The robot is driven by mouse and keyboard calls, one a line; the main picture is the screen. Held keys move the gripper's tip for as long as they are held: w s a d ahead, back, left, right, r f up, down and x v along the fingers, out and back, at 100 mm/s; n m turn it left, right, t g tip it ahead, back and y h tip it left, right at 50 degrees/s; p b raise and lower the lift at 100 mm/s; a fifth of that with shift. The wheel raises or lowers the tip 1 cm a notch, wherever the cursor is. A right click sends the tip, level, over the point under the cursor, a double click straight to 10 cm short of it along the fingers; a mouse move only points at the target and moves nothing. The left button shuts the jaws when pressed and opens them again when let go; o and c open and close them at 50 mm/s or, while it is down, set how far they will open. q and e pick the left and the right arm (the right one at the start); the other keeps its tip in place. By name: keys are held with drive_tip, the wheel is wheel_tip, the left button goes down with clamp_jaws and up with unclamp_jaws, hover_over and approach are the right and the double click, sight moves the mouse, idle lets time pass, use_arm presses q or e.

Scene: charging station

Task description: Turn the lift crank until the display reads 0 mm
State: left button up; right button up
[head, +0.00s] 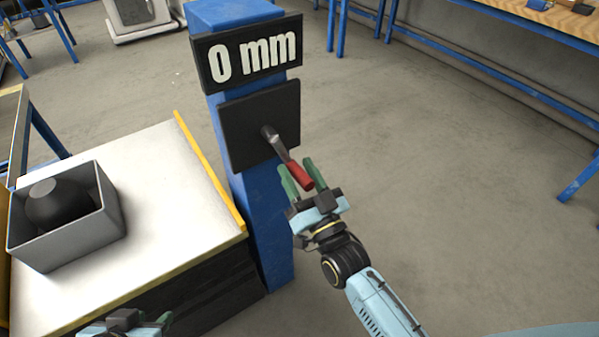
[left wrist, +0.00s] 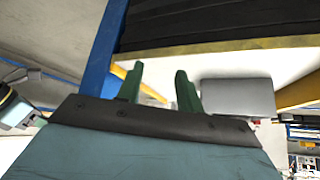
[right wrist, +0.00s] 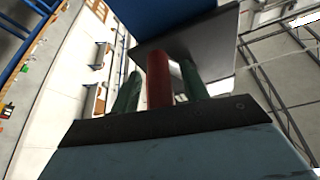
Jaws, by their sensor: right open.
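The display (head: 246,56) on the blue column reads 0 mm. Below it a black plate (head: 240,118) carries the lift crank (head: 279,147), whose arm slants down to the right and ends in a red handle (head: 298,176). My right gripper (head: 303,177) is open, with its green fingers on either side of the red handle. In the right wrist view the red handle (right wrist: 158,80) stands between the two fingers with gaps showing. My left gripper (left wrist: 158,84) is open and empty; in the head view only its top shows at the bottom edge.
A white-topped table (head: 165,180) with a yellow edge stands left of the blue column (head: 262,215). A grey open box (head: 85,240) with a dark round object (head: 60,205) inside sits on it. The floor right of the column is clear.

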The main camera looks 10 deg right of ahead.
use_arm(q)
drive_tip(key=s+a+f+g+y+p, duration=0.1)
drive_tip(key=s+a+f+g+p, duration=0.1)
drive_tip(key=s+f+g, duration=0.2)
drive_tip(key=shift+s+a+f, duration=0.3)
drive_tip(key=shift+s+a, duration=0.05)
drive_tip(key=shift+s, duration=0.15)
use_arm(e)
drive_tip(key=v, duration=1.3)
drive_tip(key=shift+s, duration=0.2)
drive_tip(key=shift+d, duration=0.1)
